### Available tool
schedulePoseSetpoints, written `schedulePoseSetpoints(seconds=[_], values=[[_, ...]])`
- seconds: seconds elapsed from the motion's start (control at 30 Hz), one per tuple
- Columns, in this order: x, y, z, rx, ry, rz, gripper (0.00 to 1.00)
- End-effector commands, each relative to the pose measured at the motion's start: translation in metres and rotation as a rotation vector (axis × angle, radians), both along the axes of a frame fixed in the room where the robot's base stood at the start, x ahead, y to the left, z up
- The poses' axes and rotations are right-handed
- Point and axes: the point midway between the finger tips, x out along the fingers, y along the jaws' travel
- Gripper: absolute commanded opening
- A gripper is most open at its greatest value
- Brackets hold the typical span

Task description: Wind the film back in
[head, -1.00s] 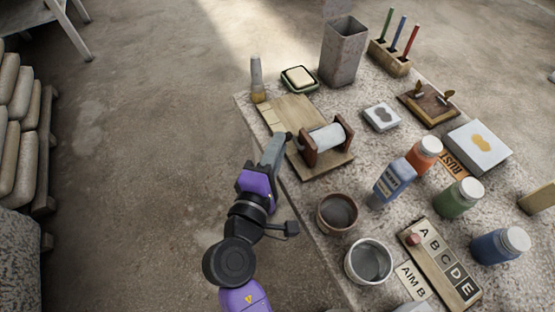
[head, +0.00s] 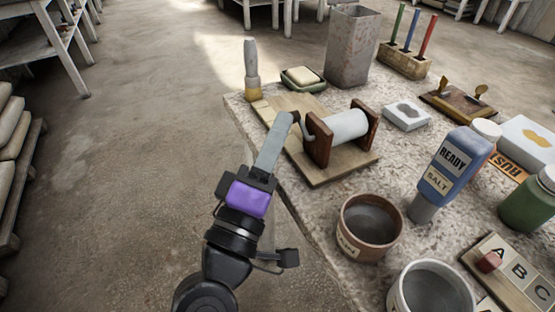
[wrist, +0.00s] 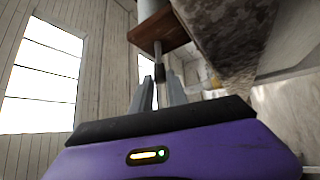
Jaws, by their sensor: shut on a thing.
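A roller stand with a white roll (head: 347,126) between two dark wooden posts sits on a wooden base (head: 335,168) near the table's left edge. A pale, flat tan strip (head: 284,104) lies beside and behind it; I cannot tell whether it is film. My gripper (head: 290,122) is at the stand's left side, shut on the dark crank handle. In the wrist view my fingers (wrist: 157,97) close around the handle (wrist: 159,68), below the brown post (wrist: 158,36). The fingertips partly hide the handle in the head view.
A brown pot (head: 369,229) and a pale pot (head: 430,292) stand in front of the stand. A blue READY SALT bottle (head: 450,165) is to the right. A brush (head: 251,68), soap dish (head: 303,79) and tall metal bin (head: 352,46) stand behind. The floor left of the table is clear.

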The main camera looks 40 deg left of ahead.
Motion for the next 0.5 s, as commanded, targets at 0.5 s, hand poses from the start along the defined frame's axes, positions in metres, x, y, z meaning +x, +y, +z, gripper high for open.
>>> schedulePoseSetpoints(seconds=[0.5], values=[[-0.0012,-0.0044,-0.0053,0.282,-0.117,-0.002,0.0]])
